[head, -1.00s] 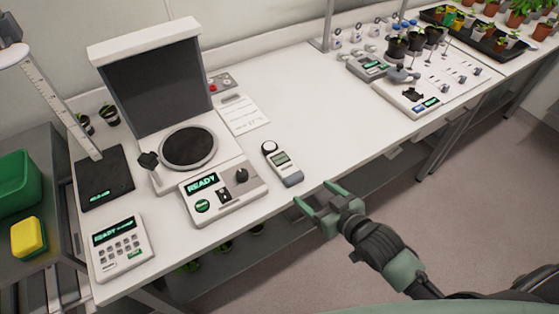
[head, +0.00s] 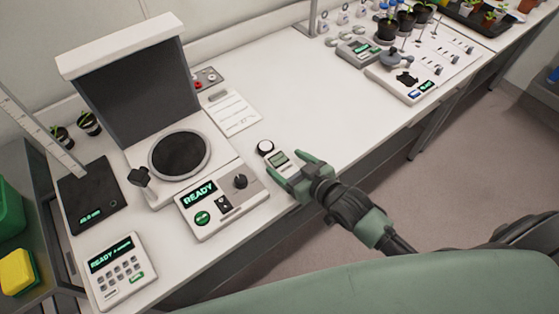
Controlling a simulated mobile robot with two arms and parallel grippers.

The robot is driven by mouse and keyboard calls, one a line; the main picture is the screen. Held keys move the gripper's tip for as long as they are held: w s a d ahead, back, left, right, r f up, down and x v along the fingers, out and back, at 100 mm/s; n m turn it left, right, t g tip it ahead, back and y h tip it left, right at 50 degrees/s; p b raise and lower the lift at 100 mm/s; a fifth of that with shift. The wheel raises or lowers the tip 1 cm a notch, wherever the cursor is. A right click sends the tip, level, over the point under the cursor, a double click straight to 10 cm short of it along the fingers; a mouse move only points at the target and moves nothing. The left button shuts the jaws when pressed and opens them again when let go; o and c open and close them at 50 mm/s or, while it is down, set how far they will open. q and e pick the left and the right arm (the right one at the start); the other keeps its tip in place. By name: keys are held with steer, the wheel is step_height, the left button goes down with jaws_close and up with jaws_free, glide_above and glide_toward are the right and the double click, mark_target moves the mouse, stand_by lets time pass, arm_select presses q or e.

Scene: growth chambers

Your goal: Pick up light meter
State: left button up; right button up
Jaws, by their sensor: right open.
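The light meter (head: 277,157) lies flat on the white bench, with its round white sensor at the far end and a small display below it. My right gripper (head: 288,168) is open, with its green fingers over or around the meter's lower body. The fingers hide part of that lower body. I cannot tell whether they touch it. My left gripper is not in view.
An instrument reading READY (head: 222,205) stands just left of the meter, close to my gripper. A paper sheet (head: 234,114) lies behind. A keypad device (head: 120,270) is at the front left. The bench's middle right (head: 330,100) is clear.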

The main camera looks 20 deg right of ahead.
mark_target(278, 159)
steer(key=x, duration=0.3)
steer(key=shift+w+a+f+p, duration=0.2)
steer(key=shift+w+a+p, duration=0.05)
steer(key=shift+a+p, duration=0.1)
steer(key=shift+w+f, duration=0.1)
steer(key=shift+w, duration=0.15)
steer(key=c, duration=1.7)
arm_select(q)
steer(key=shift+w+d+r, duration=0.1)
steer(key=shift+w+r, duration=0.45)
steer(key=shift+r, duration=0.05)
